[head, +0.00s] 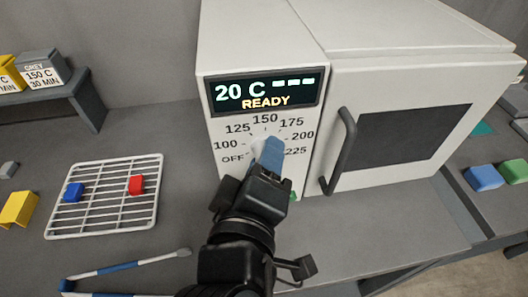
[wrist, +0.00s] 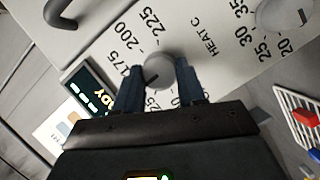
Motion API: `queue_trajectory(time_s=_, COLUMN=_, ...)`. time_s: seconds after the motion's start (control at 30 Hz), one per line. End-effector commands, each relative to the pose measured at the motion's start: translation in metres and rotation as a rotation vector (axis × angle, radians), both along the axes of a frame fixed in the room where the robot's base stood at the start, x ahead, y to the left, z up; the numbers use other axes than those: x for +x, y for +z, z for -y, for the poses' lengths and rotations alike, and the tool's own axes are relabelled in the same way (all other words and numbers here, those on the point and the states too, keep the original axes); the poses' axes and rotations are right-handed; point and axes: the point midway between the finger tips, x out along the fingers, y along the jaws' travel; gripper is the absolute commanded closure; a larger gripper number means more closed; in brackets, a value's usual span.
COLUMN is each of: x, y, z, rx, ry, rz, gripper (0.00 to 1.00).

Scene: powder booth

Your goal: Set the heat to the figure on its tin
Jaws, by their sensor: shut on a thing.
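The oven (head: 395,45) has a display (head: 265,92) reading "20 C ---" and "READY". Below it the heat scale (head: 265,119) runs from OFF through 100 to 225. My gripper (head: 268,152) is in front of this scale and covers the heat knob there. In the wrist view the round grey heat knob (wrist: 158,70) sits between the two fingers of my gripper (wrist: 158,84), shut on it. Its dark mark points lower left, roughly toward 150, whose figure is hidden. A grey tin (head: 40,68) reads "GREY 150 C 30 MIN". A yellow tin (head: 9,75) is cut off.
A wire rack (head: 105,222) holds a blue block (head: 74,192) and a red block (head: 136,185). The oven handle (head: 340,150) is right of my gripper. A second knob (wrist: 283,14) shows in the wrist view.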

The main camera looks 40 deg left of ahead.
Motion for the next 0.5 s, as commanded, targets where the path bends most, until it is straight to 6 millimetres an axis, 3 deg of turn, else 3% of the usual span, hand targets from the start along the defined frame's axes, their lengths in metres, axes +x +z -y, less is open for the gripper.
queue_trajectory(time_s=0.5, x=0.0034, y=0.002, z=0.0029, rx=0.318, ry=-0.004, rz=-0.373, gripper=0.91)
